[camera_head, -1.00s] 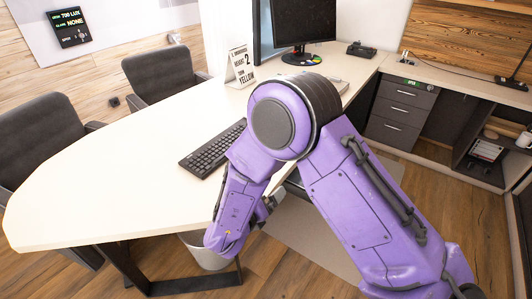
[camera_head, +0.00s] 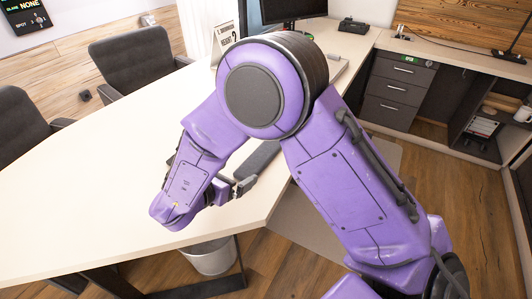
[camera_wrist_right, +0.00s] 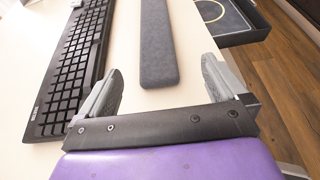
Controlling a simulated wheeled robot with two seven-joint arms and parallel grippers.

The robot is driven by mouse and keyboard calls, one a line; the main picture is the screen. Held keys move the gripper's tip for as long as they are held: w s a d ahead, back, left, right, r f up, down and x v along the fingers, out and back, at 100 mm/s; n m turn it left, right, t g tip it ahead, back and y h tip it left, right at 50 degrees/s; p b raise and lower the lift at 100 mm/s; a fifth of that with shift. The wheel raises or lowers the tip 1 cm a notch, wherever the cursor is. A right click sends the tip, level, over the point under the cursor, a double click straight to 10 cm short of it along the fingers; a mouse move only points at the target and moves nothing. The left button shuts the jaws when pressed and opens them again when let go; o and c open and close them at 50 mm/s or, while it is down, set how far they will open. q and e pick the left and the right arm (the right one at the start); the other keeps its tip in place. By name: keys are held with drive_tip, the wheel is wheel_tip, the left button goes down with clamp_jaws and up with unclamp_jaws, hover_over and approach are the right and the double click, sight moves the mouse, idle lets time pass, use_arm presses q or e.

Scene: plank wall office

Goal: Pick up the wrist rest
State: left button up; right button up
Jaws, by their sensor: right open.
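The wrist rest (camera_wrist_right: 157,45) is a long, dark grey padded bar lying on the cream desk, its near end rounded. In the head view part of the wrist rest (camera_head: 259,158) shows past my right forearm. My right gripper (camera_wrist_right: 161,76) is open, its two grey fingers spread to either side of the near end of the wrist rest, with nothing held. In the head view my right gripper (camera_head: 236,188) is low near the desk's edge, partly hidden by my purple arm. My left gripper is not in view.
A black keyboard (camera_wrist_right: 72,70) lies left of the wrist rest, close to the left finger. A dark open tray or drawer (camera_wrist_right: 225,38) is at the upper right, beside the desk edge. The desk's left part (camera_head: 90,200) is clear. A bin (camera_head: 211,258) stands below.

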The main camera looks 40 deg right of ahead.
sight(256, 161)
drive_tip(key=shift+w+d+f, duration=0.15)
drive_tip(key=shift+f, duration=0.5)
drive_tip(key=x, duration=0.3)
drive_tip(key=p+x, duration=0.1)
drive_tip(key=x, duration=0.6)
drive_tip(key=shift+w+d, duration=0.1)
drive_tip(key=shift+w, duration=0.35)
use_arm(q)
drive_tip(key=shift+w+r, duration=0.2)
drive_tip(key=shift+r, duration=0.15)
use_arm(e)
drive_tip(key=shift+r, duration=0.1)
drive_tip(key=c, duration=1.2)
